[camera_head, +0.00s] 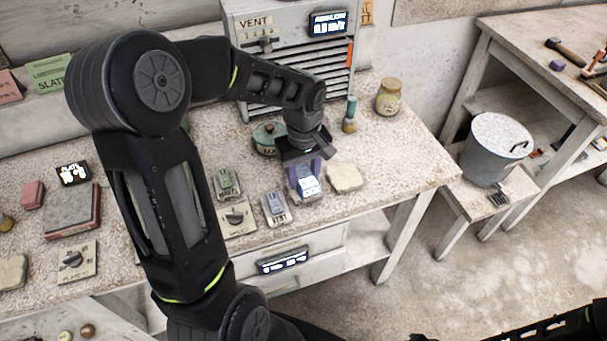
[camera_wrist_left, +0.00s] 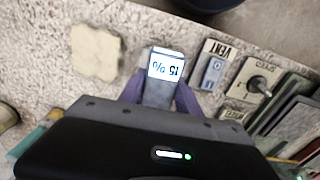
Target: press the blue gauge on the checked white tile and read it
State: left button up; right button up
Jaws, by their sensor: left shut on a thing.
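My left gripper (camera_head: 303,176) is shut on the gauge (camera_head: 309,187), a small block with a lit white face, over the front of the bench. In the left wrist view the gauge (camera_wrist_left: 165,66) sits between the purple fingers of the gripper (camera_wrist_left: 160,97). Its face reads 15 %, upside down there. A pale, irregular tile (camera_head: 345,178) lies just right of the gauge; it shows left of it in the left wrist view (camera_wrist_left: 97,53), with a gap between. I cannot make out checks on it or whether the gauge touches the bench. My right gripper is not in view.
A VENT switch (camera_head: 275,207) and a knob plate (camera_head: 237,217) stand close left of the gauge. A lidded pot (camera_head: 268,136), a green-topped bottle (camera_head: 350,115) and a jar (camera_head: 389,97) stand behind. The slatted cabinet (camera_head: 300,70) closes the back. Bench right of the tile is clear.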

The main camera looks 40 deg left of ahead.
pick_arm(q)
jog(key=shift+s, duration=0.1)
jog(key=shift+r+p, duration=2.4)
jog(key=shift+r, duration=1.1)
